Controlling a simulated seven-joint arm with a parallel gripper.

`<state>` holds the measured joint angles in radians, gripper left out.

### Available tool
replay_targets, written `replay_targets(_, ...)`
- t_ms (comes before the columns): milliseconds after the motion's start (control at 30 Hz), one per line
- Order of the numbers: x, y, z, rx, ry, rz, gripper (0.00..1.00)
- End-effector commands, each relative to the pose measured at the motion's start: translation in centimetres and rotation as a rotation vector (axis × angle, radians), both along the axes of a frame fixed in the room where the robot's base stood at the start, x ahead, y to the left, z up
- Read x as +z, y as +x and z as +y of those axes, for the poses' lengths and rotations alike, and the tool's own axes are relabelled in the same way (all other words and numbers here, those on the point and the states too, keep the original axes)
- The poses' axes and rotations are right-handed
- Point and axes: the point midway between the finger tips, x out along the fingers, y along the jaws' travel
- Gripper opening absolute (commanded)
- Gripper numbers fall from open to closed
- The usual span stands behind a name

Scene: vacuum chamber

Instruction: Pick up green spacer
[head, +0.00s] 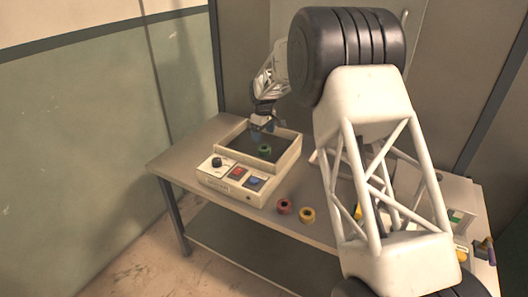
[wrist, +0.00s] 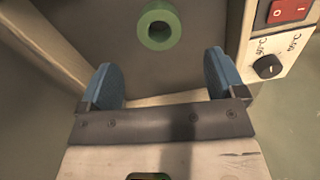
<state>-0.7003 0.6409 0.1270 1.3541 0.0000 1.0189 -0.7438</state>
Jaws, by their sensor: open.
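The green spacer (head: 264,150) is a small ring lying on the dark floor of the open vacuum chamber tray (head: 222,141). In the wrist view the green spacer (wrist: 159,27) shows from above with its hole visible, beyond my fingertips and roughly centred between them. My gripper (head: 262,132) is over the back left part of the chamber, just left of the spacer in the head view. Its two blue fingers are spread apart with nothing between them in the wrist view (wrist: 163,80). The spacer is apart from both fingers.
The chamber's front panel has a black knob (head: 216,162), a red switch (head: 237,172) and a blue button (head: 254,183). A red ring (head: 284,206) and a yellow ring (head: 307,215) lie on the table (head: 185,157). The chamber's raised walls surround the spacer.

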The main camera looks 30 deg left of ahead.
Motion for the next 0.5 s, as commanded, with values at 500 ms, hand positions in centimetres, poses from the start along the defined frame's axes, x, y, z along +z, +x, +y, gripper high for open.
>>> replay_targets(500,-0.96,0.00,0.08,0.002,-0.001,0.001,0.89)
